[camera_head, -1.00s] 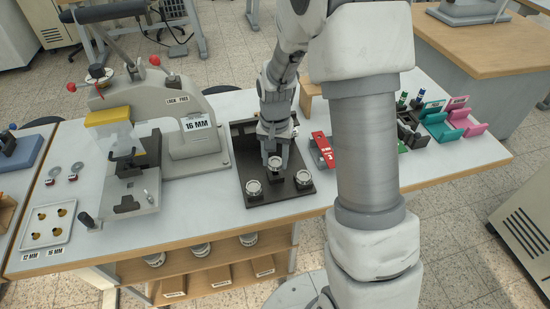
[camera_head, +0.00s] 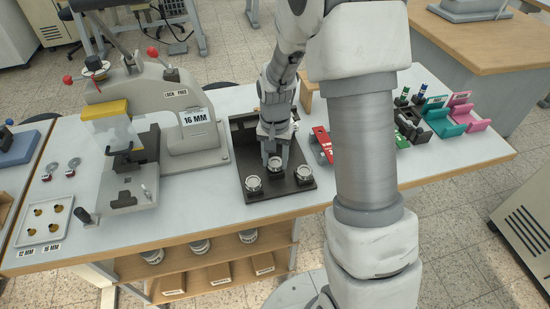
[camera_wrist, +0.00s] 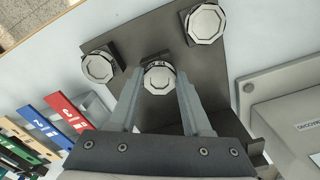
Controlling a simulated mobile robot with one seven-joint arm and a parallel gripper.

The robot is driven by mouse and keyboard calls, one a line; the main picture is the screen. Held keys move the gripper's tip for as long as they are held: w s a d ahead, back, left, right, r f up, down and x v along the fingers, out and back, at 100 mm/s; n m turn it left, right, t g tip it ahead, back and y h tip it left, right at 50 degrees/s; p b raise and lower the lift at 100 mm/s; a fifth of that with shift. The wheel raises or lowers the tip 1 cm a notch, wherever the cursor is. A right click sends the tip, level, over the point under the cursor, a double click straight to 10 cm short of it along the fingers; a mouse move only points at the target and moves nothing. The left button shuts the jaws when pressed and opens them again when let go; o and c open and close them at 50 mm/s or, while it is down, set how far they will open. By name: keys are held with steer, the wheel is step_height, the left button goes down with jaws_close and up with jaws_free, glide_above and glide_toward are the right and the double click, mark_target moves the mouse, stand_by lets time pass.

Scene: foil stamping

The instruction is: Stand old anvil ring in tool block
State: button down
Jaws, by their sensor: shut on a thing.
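The tool block (camera_head: 272,196) is a dark flat base with a raised back part, on the bench in the middle of the head view. One round metal ring stands at its front left (camera_head: 253,184) and one at its front right (camera_head: 303,174). My gripper (camera_head: 274,158) points down over the block, shut on a third ring, the anvil ring (camera_head: 275,164), between and behind those two. In the wrist view the fingertips clasp this ring (camera_wrist: 159,79) at its sides; the other rings flank it. I cannot tell whether it touches the block.
A grey press (camera_head: 185,105) with a 16 MM label stands left of the block. A red holder (camera_head: 322,145) is close on the right, with green and pink holders (camera_head: 442,119) beyond. A white tray (camera_head: 44,222) lies far left.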

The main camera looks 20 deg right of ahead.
mark_target(275, 164)
steer(key=shift+f+b, duration=0.3)
steer(key=shift+f, duration=0.2)
steer(key=shift+c, duration=1.3)
jaws_free()
step_height(275, 164, up, 18)
steer(key=p, duration=0.2)
steer(key=shift+f, duration=0.25)
steer(key=s+r+n+t, duration=0.1)
steer(key=s+r+t, duration=0.1)
steer(key=s, duration=0.4)
steer(key=s+r+n+t, duration=0.1)
steer(key=s+r+n, duration=0.1)
steer(key=s+r, duration=0.3)
steer(key=s+r+n+t+p, duration=0.1)
steer(key=s+r+n+t, duration=0.1)
steer(key=s, duration=0.7)
steer(key=shift+r+t, duration=0.3)
steer(key=shift+r, duration=0.45)
